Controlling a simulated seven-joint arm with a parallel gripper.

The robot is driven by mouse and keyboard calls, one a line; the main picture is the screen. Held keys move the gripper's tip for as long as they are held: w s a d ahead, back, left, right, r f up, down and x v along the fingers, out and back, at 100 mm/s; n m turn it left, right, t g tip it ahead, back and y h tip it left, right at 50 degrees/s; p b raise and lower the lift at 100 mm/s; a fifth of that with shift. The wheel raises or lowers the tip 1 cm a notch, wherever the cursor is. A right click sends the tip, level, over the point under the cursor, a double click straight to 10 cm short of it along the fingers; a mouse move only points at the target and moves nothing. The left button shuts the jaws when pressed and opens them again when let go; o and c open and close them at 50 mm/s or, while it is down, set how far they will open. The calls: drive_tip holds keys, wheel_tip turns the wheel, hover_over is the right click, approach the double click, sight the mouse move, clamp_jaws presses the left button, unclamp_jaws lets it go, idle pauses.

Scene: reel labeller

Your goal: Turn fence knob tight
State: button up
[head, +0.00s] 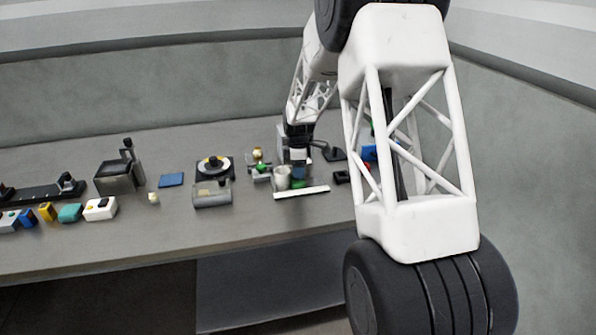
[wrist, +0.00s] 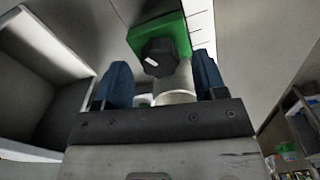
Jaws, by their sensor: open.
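A dark faceted knob with a white mark, which looks like the fence knob (wrist: 158,55), sits on a green block (wrist: 180,35) in the wrist view. My gripper (wrist: 161,62) is open, with one blue finger on each side of the knob in the picture. I cannot tell whether the fingers touch it. A pale cylinder (wrist: 176,97) shows just below the knob, between the fingers. In the head view my gripper (head: 299,168) is low over the bench at the labeller, above a small green part (head: 298,183). The knob itself cannot be made out there.
A white strip with marks (head: 302,193) lies in front, beside a grey cup-like cylinder (head: 282,180). A blue pad (head: 171,180) lies farther left. The bench front (head: 180,235) is clear.

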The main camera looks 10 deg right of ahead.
drive_tip(key=shift+f, duration=0.6)
drive_tip(key=c, duration=0.9)
drive_tip(key=shift+m, duration=0.8)
drive_tip(key=o, duration=0.9)
